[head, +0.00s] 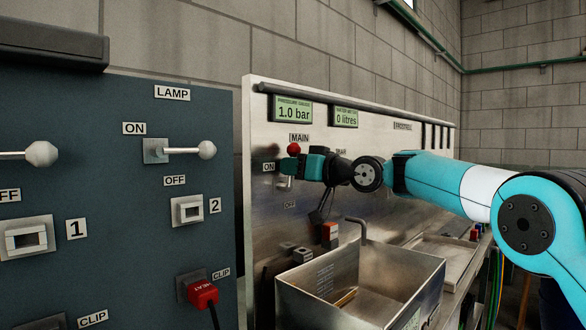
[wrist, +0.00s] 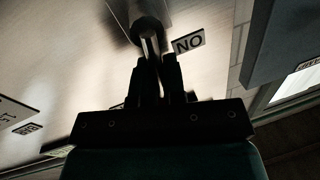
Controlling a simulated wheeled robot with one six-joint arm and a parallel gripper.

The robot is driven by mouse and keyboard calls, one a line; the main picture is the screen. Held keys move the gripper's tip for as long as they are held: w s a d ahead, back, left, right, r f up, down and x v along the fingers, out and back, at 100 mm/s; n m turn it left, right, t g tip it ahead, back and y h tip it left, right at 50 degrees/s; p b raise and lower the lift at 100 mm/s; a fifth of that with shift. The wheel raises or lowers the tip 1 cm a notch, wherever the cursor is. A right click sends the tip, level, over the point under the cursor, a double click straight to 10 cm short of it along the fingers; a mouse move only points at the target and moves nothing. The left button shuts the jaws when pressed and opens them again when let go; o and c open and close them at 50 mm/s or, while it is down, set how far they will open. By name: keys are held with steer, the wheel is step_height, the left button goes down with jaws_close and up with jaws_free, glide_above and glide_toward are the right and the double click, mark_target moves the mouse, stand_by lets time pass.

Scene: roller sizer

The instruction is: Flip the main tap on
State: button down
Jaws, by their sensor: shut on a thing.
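The main tap is on the steel panel under the MAIN label. Its red ball knob (head: 294,148) shows just above my gripper (head: 289,165), and a grey metal part (head: 284,183) shows just below it. The ON label (head: 268,167) is left of the gripper, and the OFF label (head: 289,204) is lower down. In the wrist view my gripper (wrist: 154,72) is shut on the tap's lever, a thin metal piece between the fingertips, with a round metal part (wrist: 148,27) beyond. The fingers hide most of the lever in the head view.
A gauge (head: 294,111) reads 1.0 bar and a meter (head: 344,117) reads 0 litres. A steel basin (head: 385,285) stands below my arm. At left a dark panel (head: 120,110) holds a lamp switch (head: 180,150) and a red plug (head: 202,292).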

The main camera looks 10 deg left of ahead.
steer(key=c, duration=1.2)
jaws_free()
steer(key=shift+s, duration=0.1)
steer(key=b+v, duration=0.6)
steer(key=v, duration=1.1)
steer(key=shift+s+d, duration=0.1)
steer(key=shift+d, duration=0.1)
